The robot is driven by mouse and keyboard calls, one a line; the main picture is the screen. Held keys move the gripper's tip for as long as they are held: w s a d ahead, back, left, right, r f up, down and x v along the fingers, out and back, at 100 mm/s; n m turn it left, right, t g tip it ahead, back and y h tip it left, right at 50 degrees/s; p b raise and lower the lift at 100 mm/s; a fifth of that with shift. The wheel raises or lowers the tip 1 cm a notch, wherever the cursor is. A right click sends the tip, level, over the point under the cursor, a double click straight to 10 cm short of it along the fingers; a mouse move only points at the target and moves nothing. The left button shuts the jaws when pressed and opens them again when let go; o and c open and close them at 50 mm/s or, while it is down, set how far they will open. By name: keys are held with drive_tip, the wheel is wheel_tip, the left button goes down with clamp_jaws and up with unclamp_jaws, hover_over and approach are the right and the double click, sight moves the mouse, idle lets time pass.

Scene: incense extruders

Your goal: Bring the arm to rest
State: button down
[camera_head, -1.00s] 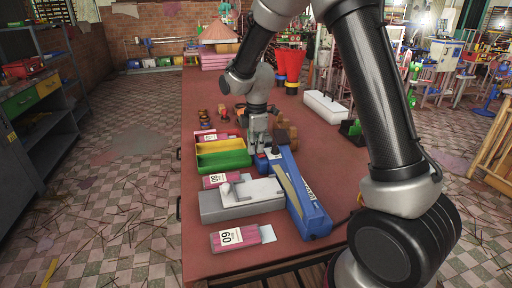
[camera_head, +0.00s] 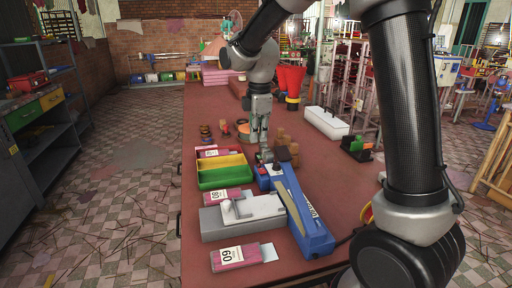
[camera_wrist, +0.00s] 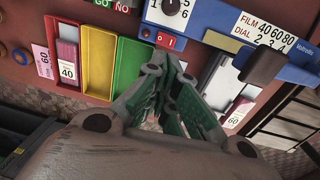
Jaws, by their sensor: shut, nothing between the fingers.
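My gripper (camera_head: 259,144) is shut and empty. In the head view it points down over the table (camera_head: 330,170), just behind the back end of the blue sealer (camera_head: 303,218). In the wrist view my gripper (camera_wrist: 172,98) covers part of the table middle, with its fingertips together near the red switch on the blue device. Whether the fingertips touch anything cannot be told.
A tray with red, yellow and green compartments (camera_head: 223,170) sits left of the gripper. A grey-white device (camera_head: 243,216) and pink packs (camera_head: 236,257) lie nearer.

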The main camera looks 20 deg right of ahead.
drive_tip(key=s+d+r+m+t, duration=0.1)
drive_tip(key=s+d+r+m, duration=0.5)
drive_tip(key=s, duration=0.3)
drive_tip(key=s+d+r+m+t, duration=0.1)
drive_tip(key=s+d+r+m, duration=0.3)
drive_tip(key=s+d+m, duration=0.4)
drive_tip(key=s+d+f+m+t, duration=0.1)
drive_tip(key=s+m, duration=0.3)
drive_tip(key=s, duration=0.7)
drive_tip(key=shift+s+d+f, duration=0.2)
drive_tip(key=shift+d+f, duration=0.15)
drive_tip(key=shift+d, duration=0.25)
